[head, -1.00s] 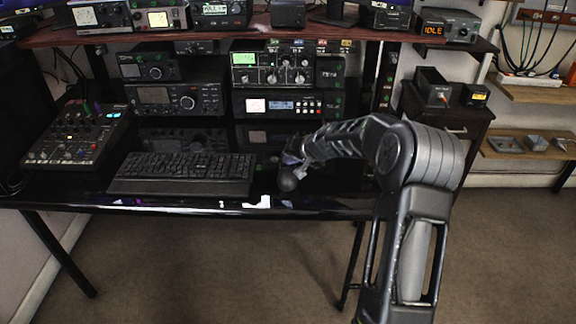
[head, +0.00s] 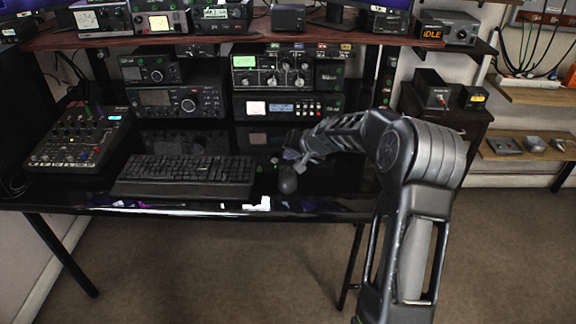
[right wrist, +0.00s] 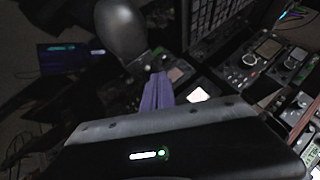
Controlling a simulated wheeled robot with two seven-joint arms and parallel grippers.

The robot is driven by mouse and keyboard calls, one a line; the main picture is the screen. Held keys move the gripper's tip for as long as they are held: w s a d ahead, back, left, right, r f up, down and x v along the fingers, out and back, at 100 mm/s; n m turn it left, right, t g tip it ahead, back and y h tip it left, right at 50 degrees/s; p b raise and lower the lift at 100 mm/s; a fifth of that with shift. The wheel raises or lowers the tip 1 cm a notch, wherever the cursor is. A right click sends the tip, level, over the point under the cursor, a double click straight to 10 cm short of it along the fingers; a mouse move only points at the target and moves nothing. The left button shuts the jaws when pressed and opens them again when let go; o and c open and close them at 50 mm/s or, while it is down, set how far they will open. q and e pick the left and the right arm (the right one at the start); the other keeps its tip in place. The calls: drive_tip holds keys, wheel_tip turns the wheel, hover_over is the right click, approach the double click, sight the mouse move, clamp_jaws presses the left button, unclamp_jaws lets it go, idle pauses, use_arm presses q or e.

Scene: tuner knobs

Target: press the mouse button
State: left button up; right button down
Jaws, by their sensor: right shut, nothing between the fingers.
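The dark rounded mouse (head: 288,181) sits on the glossy black desk, just right of the keyboard (head: 184,175). My right gripper (head: 291,156) is just behind and above the mouse in the head view, with its fingers shut and empty. In the right wrist view the mouse (right wrist: 120,32) is large at the upper left. The shut purple-grey fingertips (right wrist: 155,93) show below and right of it, with a small gap in the picture. How high the fingertips are above the desk is hard to tell. My left gripper is not in view.
A mixer (head: 80,135) stands left of the keyboard. Stacked radios (head: 180,101) and a tuner with knobs (head: 272,68) stand behind. The desk's front edge runs just in front of the mouse. A dark cabinet (head: 440,119) stands to the right.

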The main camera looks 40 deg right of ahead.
sight(290, 170)
drive_tip(key=shift+r+p, duration=0.95)
drive_tip(key=shift+r, duration=0.8)
drive_tip(key=shift+f, duration=0.15)
